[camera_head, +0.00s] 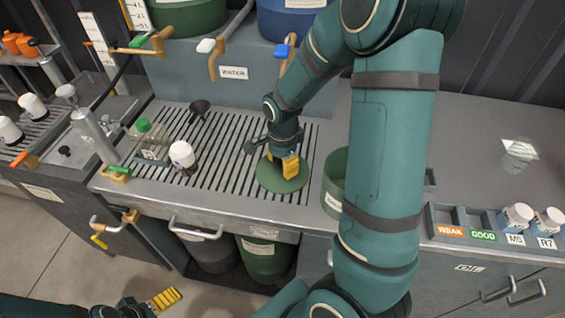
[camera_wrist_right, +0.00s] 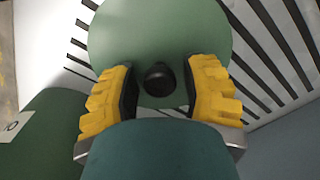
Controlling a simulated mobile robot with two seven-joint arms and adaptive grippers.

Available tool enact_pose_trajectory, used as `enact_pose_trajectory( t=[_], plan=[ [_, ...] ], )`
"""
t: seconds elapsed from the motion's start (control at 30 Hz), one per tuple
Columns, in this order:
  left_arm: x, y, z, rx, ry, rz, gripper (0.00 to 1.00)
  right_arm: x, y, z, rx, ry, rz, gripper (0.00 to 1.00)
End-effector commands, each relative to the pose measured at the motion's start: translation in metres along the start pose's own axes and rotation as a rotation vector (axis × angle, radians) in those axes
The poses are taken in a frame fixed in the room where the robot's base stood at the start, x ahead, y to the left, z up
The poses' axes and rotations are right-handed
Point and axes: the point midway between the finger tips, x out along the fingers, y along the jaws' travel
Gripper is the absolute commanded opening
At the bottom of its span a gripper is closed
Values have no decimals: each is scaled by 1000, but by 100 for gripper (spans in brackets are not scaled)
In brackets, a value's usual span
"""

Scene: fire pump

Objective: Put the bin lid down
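The bin lid (camera_head: 270,180) is a round green disc on the slatted counter, and it looks flat. It also fills the upper middle of the right wrist view (camera_wrist_right: 160,35), with a black knob (camera_wrist_right: 159,79) at its near part. My right gripper (camera_head: 284,165) is over the lid. In the wrist view its yellow fingers (camera_wrist_right: 160,95) stand open on either side of the knob, with a gap at each side. The green bin (camera_head: 334,196) stands just right of the lid, partly hidden by my right arm. My left gripper (camera_head: 166,299) is low at the left, away from the counter; its opening is unclear.
A white-capped jar (camera_head: 182,156), a green-capped bottle (camera_head: 150,138) and a black funnel (camera_head: 199,107) stand left of the lid. Taps hang above the slats. The counter behind that tray is mostly clear.

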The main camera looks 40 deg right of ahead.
Motion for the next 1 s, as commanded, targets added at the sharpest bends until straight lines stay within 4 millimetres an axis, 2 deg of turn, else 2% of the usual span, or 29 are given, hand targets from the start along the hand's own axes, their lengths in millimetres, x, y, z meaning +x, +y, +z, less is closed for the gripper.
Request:
enact_pose_trajectory(
  t=[0.3,0.43,0.57,0.8,1.0],
  plan=[
    [-1,0,0,0,0,0,100,-1,0,0,0,0,0,54],
    [-4,2,0,0,-1,0,100,-9,-1,0,0,0,-3,54],
    [-10,4,1,-1,-4,0,100,-30,-1,0,0,0,-5,54],
    [-23,8,-2,-3,1,0,100,-81,-1,0,0,0,-6,54],
    [-29,11,-5,-5,8,-1,100,-111,-1,0,0,0,-3,54]
  ],
)
